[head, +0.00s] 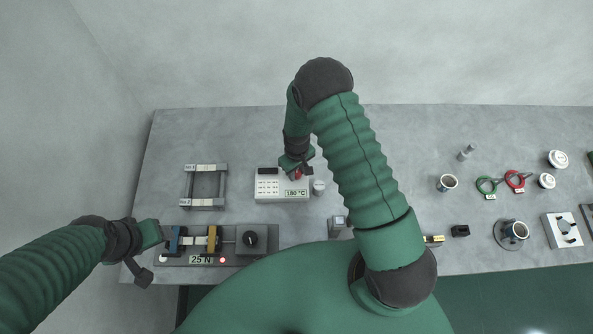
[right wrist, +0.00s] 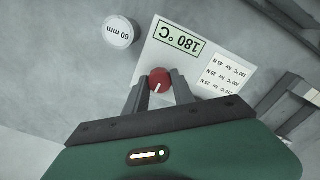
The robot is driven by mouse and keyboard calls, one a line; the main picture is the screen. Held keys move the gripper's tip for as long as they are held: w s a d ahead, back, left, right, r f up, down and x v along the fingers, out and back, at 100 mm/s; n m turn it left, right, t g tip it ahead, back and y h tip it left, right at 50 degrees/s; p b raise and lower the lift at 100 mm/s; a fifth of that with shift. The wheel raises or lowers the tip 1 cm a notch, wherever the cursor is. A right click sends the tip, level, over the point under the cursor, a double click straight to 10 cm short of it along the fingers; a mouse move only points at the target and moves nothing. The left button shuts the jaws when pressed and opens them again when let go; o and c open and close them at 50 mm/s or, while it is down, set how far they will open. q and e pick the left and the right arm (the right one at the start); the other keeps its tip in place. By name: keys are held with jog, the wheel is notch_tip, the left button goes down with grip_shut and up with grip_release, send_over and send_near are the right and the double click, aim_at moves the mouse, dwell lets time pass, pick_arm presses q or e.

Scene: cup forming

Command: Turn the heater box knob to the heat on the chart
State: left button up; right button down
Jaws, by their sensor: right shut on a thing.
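The white heater box (head: 272,196) stands at the back of the bench. Its green display (head: 296,194) reads 180 °C, clear also in the right wrist view (right wrist: 180,40). A chart (right wrist: 222,74) with several lines of heat and force values is on its face; the heat figures are too small to read surely. My right gripper (head: 297,172) is at the box, shut on the red knob (right wrist: 159,79), whose white pointer mark shows between the fingers. My left gripper (head: 165,236) is by the left end of the force device (head: 205,260); its fingers are unclear.
The force device's display reads 25 N, with a red light and a black dial. A grey frame (head: 188,188) stands left of the heater box. A 60 mm cylinder (right wrist: 117,31) stands close to its right. Cups, rings and lids lie at the right.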

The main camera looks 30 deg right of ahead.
jog(key=m+b, duration=0.1)
jog(key=m, duration=0.1)
jog(key=shift+m, duration=0.3)
jog(key=m+b, duration=0.1)
jog(key=m, duration=0.9)
jog(key=shift+b, duration=0.3)
jog(key=m, duration=0.5)
jog(key=shift+r, duration=0.1)
jog(key=m+p, duration=0.1)
jog(key=m, duration=0.4)
jog(key=shift+m, duration=0.4)
jog(key=shift+w, duration=0.1)
jog(key=c, duration=1.4)
grip_release()
jog(key=shift+c, duration=0.2)
jog(key=o, duration=0.4)
jog(key=shift+a, duration=0.1)
